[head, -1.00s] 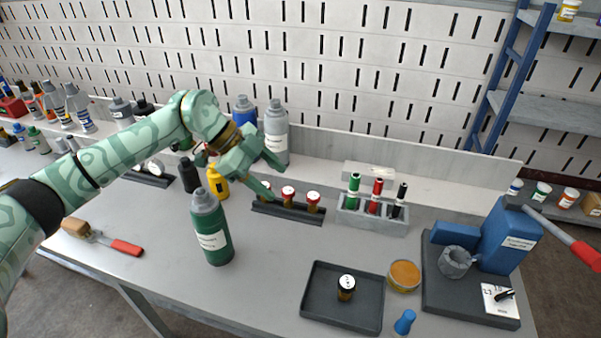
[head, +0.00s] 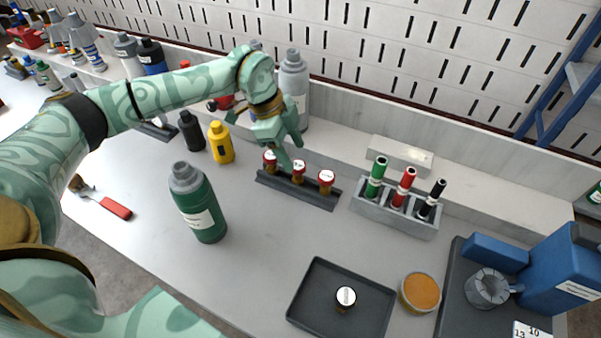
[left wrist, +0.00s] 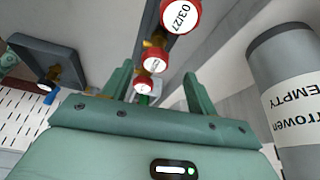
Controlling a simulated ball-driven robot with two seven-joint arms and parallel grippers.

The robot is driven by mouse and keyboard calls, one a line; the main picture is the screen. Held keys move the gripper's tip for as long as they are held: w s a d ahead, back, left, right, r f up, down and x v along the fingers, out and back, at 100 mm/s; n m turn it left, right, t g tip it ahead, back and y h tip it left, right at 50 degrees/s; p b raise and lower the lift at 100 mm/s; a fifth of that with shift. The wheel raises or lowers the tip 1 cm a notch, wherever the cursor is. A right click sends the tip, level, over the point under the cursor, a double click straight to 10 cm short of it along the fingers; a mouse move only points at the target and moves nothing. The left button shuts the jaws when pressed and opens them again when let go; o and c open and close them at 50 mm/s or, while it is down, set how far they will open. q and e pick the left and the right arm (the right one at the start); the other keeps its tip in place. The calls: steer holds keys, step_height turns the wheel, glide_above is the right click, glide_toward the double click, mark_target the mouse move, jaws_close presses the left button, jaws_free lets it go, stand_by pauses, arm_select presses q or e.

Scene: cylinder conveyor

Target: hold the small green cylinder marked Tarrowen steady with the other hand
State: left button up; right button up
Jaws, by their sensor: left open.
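The small green cylinder (head: 200,205) stands upright on the table, left of the vial rack. Its white label is too small to read. My left gripper (head: 287,160) is open above the rack of red-capped vials, right of and behind the green cylinder, apart from it. Its fingers show in the left wrist view (left wrist: 157,90), with the red-capped vials (left wrist: 180,14) in line near them. A larger grey cylinder (head: 294,85) stands behind; in the left wrist view its label (left wrist: 290,100) reads EMPTY and part of Tarrowen. My right gripper is not in view.
The dark vial rack (head: 315,195) lies mid-table. A tube rack (head: 390,213), black tray (head: 315,285), orange-topped dish (head: 420,291) and blue machine (head: 560,275) stand right. Yellow (head: 221,143) and black (head: 191,130) bottles stand behind the green cylinder. The table in front of it is clear.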

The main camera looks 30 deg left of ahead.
mark_target(295, 164)
arm_select(q)
steer(key=b+x, duration=0.1)
steer(key=x, duration=0.3)
steer(key=s+b+x, duration=0.1)
steer(key=x, duration=0.1)
steer(key=shift+a+f+b, duration=0.2)
steer(key=shift+f+b, duration=0.05)
steer(key=shift+b, duration=0.1)
steer(key=shift+w+d+f, duration=0.1)
steer(key=shift+w+f, duration=0.05)
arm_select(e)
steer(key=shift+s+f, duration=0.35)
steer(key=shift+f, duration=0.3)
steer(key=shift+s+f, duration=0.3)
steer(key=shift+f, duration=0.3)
arm_select(q)
steer(key=c, duration=1.1)
steer(key=shift+r, duration=0.25)
